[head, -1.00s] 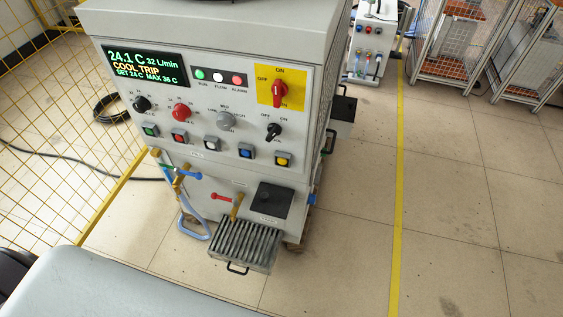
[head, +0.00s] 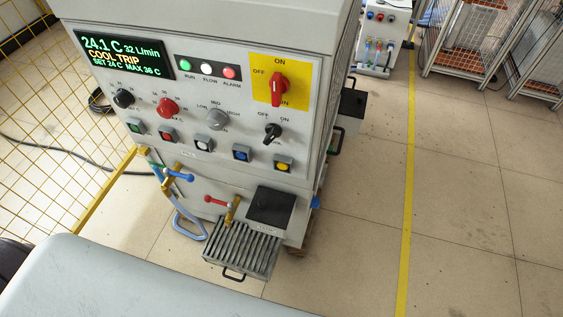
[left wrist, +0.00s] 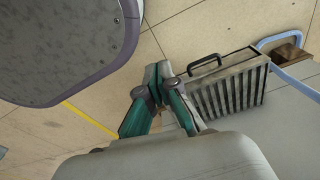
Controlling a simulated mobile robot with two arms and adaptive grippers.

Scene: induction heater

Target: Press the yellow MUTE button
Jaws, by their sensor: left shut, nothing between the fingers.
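The yellow MUTE button (head: 283,166) sits in a dark square frame at the right end of a row of square buttons on the grey machine's front panel (head: 215,180). Its label is too small to read. My left gripper (left wrist: 158,70) shows in the left wrist view, shut and empty, with floor tiles and the machine's ribbed tray (left wrist: 225,92) beyond it. The gripper is apart from the button, which is not in the left wrist view. Neither gripper shows in the head view.
The panel also has a display (head: 123,54) reading COOL TRIP, a red switch on a yellow plate (head: 262,92), several knobs and other buttons. Below are brass valves (head: 232,209) and a slotted tray (head: 240,248). A yellow mesh fence (head: 50,130) stands left.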

